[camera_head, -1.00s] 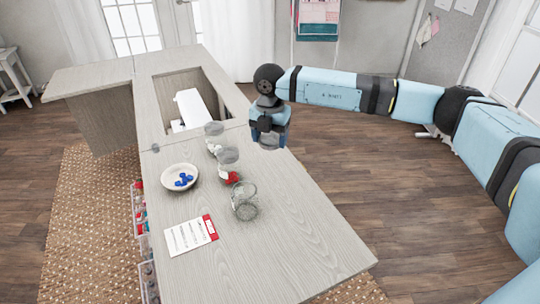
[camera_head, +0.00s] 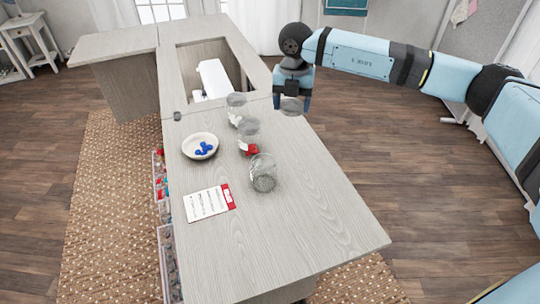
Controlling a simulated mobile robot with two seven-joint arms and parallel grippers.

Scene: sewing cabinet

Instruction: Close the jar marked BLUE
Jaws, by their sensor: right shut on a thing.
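Three clear glass jars stand in a row on the table. The nearest jar (camera_head: 263,178) looks open and empty. I cannot read any jar's marking. My right gripper (camera_head: 291,101) is shut on a round grey, see-through lid (camera_head: 291,107). It holds the lid at the table's right edge, behind and right of the nearest jar. My left gripper is out of view.
A white bowl (camera_head: 188,145) with several blue pieces stands left of the jars. A white card (camera_head: 206,203) with a red strip lies in front. A white sewing machine (camera_head: 214,78) sits in the table's recess. The front of the table (camera_head: 290,235) is clear.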

